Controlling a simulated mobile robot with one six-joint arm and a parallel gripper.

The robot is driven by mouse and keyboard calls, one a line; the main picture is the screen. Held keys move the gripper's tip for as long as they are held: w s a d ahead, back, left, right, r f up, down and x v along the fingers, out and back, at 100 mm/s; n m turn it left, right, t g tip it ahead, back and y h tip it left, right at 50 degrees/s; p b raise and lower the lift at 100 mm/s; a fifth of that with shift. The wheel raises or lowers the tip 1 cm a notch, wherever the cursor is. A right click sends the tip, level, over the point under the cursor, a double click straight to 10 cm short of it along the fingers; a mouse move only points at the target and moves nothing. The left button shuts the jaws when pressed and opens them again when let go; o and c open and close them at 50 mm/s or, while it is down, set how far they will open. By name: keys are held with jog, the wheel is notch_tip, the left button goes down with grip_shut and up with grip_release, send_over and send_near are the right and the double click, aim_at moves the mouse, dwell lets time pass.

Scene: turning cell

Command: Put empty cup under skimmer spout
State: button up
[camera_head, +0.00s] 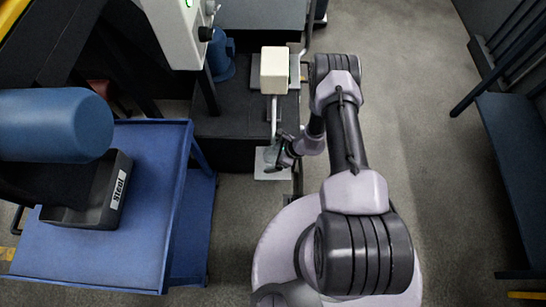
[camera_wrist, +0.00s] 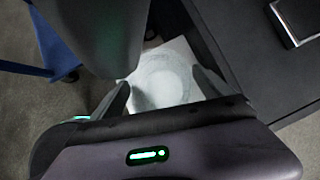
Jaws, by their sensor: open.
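The skimmer (camera_head: 274,70) is a cream box on the dark machine top, with a pale spout (camera_head: 274,115) hanging down toward me. Below the spout a small white plate (camera_head: 265,172) juts out, and it also shows in the wrist view (camera_wrist: 184,47). A clear, greyish cup (camera_head: 271,154) appears to stand on this plate. In the wrist view its faint round outline (camera_wrist: 163,78) lies between my fingers. My gripper (camera_head: 279,153) is open around or just beside the cup; finger contact cannot be told.
A blue cart (camera_head: 150,215) with a dark box labelled "Steel" (camera_head: 95,197) stands at the left. The dark machine block (camera_head: 225,125) is close behind the plate. A blue bench (camera_head: 515,150) is at the far right. Open floor (camera_head: 425,120) lies right of my arm.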

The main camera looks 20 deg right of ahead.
jog(key=shift+r, duration=0.35)
jog(key=p+v, duration=0.5)
jog(key=v, duration=0.7)
jog(key=w+a+r+n, duration=0.15)
jog(key=w+r, duration=0.25)
jog(key=r, duration=0.5)
jog(key=w+a+r+n, duration=0.1)
jog(key=w+r+n, duration=0.2)
jog(key=r, duration=0.5)
jog(key=s+a+r+n, duration=0.1)
jog(key=a+r+n, duration=0.2)
jog(key=r, duration=0.7)
jog(key=s+a+r+n, duration=0.1)
jog(key=a+r+n, duration=0.25)
jog(key=r, duration=0.65)
jog(key=s+r+n+t+h, duration=0.1)
jog(key=s+r+n, duration=0.3)
jog(key=s+r, duration=0.4)
jog(key=s+r+n+t+h, duration=0.1)
jog(key=s+r+n+h, duration=0.1)
jog(key=s+r+n, duration=0.3)
jog(key=s+r, duration=0.3)
jog(key=s, duration=0.4)
jog(key=shift+s+a+h, duration=0.25)
jog(key=shift+s+h, duration=0.05)
jog(key=shift+s, duration=0.05)
